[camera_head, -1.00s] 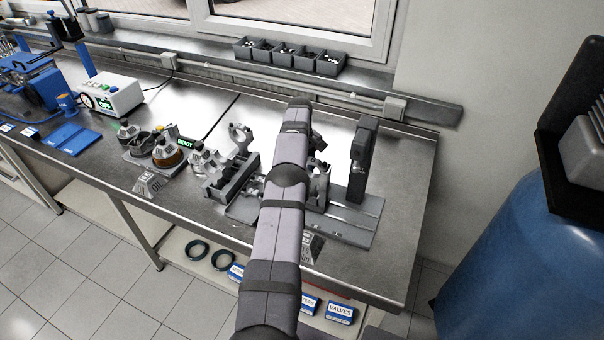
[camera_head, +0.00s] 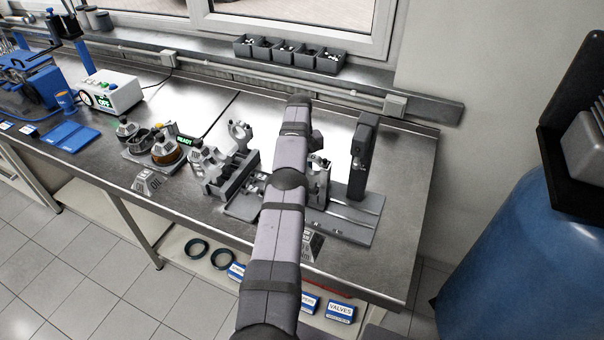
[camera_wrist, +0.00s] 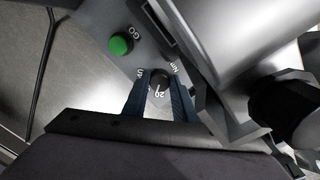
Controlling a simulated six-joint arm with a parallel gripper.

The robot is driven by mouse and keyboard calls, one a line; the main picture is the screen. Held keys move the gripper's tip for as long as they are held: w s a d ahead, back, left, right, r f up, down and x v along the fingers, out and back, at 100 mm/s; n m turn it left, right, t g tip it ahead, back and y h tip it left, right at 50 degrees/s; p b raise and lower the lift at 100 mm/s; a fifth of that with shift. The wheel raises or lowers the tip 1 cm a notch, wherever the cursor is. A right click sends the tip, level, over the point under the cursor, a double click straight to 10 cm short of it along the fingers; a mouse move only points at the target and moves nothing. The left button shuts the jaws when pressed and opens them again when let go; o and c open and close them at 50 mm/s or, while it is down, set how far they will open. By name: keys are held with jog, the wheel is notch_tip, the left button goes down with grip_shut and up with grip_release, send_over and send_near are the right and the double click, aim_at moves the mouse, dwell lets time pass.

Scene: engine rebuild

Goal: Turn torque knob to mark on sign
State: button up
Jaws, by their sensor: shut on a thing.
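The torque knob (camera_wrist: 158,80) is small and black, and shows in the wrist view on a grey panel. Lettering that reads "20", "Nm" and partly hidden letters sits around it. My gripper (camera_wrist: 163,82) is shut on the knob, with one blue finger on each side of it. The fingers cover part of the dial. In the head view my arm hides the knob and my gripper. A small grey sign (camera_head: 312,247) stands at the bench's front edge, partly behind my arm; its marking is too small to read.
A green GO button (camera_wrist: 120,44) is on the same panel, close to my fingers. Large grey machine parts crowd the right of the wrist view. A dark upright post (camera_head: 362,158) stands on the fixture plate (camera_head: 350,225). Bare steel bench (camera_head: 405,190) lies to its right.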

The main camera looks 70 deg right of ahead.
jog(key=shift+m, duration=0.6)
jog(key=o, duration=1)
jog(key=shift+o, duration=0.2)
jog(key=shift+r, duration=0.1)
jog(key=shift+w+a+r+p, duration=0.1)
jog(key=shift+r+p, duration=1.7)
jog(key=shift+r, duration=1.8)
